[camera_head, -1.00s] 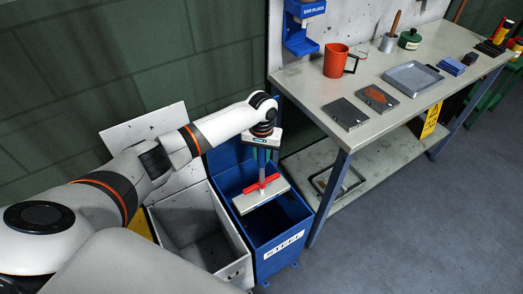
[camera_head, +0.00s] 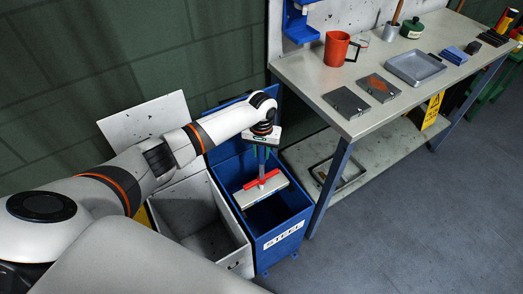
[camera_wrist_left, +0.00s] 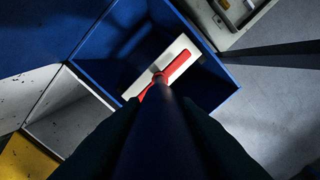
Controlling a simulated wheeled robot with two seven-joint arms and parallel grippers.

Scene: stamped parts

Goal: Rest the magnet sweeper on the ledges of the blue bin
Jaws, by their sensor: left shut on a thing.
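The magnet sweeper (camera_head: 250,197) is a pale flat bar with a red crosspiece and an upright shaft. My left gripper (camera_head: 263,148) is shut on the shaft, above the blue bin (camera_head: 282,251). The bin is open-topped and labelled STEEL. The bar lies across the bin's opening, roughly level with its rim. In the left wrist view the sweeper bar (camera_wrist_left: 184,47) spans the dark opening inside the blue bin (camera_wrist_left: 206,97). The shaft and fingers hide part of it. I cannot tell whether the bar touches the ledges. My right gripper is not in view.
A grey-white bin (camera_head: 233,258) with a raised lid (camera_head: 148,122) stands directly left of the blue bin. A workbench (camera_head: 350,122) with a red mug (camera_head: 336,50), plates and a grey tray (camera_head: 414,68) stands at the right. The floor in front right is clear.

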